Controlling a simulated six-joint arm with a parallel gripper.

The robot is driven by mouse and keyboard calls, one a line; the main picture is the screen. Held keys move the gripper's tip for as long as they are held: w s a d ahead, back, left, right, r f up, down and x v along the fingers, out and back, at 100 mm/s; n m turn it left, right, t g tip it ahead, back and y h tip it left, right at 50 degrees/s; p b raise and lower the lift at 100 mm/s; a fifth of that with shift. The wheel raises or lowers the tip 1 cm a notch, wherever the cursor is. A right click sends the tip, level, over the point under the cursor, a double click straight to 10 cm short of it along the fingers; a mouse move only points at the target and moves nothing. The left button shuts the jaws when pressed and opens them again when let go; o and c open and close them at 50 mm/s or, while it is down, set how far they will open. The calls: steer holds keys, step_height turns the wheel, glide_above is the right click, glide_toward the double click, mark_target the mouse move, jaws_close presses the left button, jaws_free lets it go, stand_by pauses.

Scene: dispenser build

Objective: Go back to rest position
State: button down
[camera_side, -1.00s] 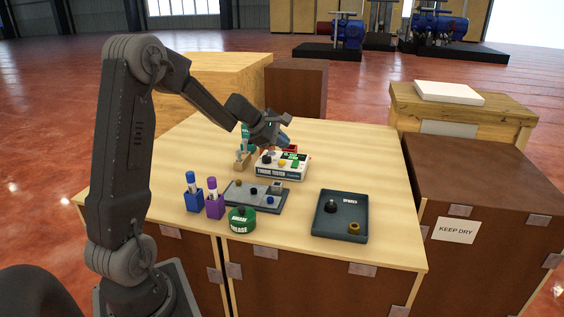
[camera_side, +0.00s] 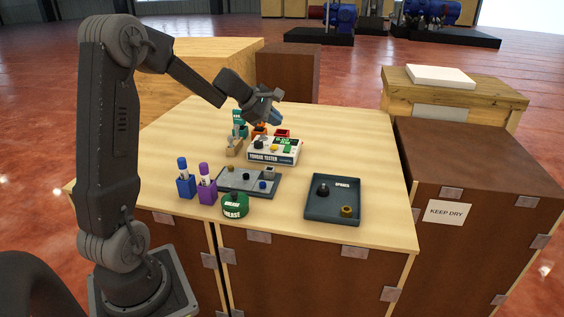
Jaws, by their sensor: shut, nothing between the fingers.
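My gripper (camera_side: 274,114) is shut and empty. It hangs in the air above the back of the white torque tester (camera_side: 272,151), apart from the table. The tester has coloured parts on top, including a green one. My arm reaches in from the left over the table (camera_side: 365,145).
A grey plate with small parts (camera_side: 234,186) lies in front of the tester. Blue (camera_side: 186,187) and purple (camera_side: 207,194) marker holders stand at left, with a green grease tin (camera_side: 235,205) nearby. A dark spares tray (camera_side: 330,209) sits at right. A teal tool (camera_side: 238,128) stands behind.

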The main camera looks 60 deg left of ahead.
steer(key=s+d+r+m+g+h, duration=0.1)
steer(key=s+d+r+m, duration=0.3)
steer(key=d, duration=0.5)
steer(key=s+d+r+m+g, duration=0.1)
steer(key=s+d+m, duration=0.2)
steer(key=d+m, duration=0.5)
steer(key=s+d+m+y, duration=0.1)
steer(key=s+d+m, duration=0.4)
steer(key=s, duration=0.3)
steer(key=s+d+f+m+g+y, duration=0.1)
steer(key=s+d+m, duration=0.4)
steer(key=s+m, duration=0.2)
steer(key=s, duration=0.2)
steer(key=shift+s+f+m+y, duration=0.2)
steer(key=shift+s+m+y, duration=0.1)
steer(key=shift+m, duration=0.1)
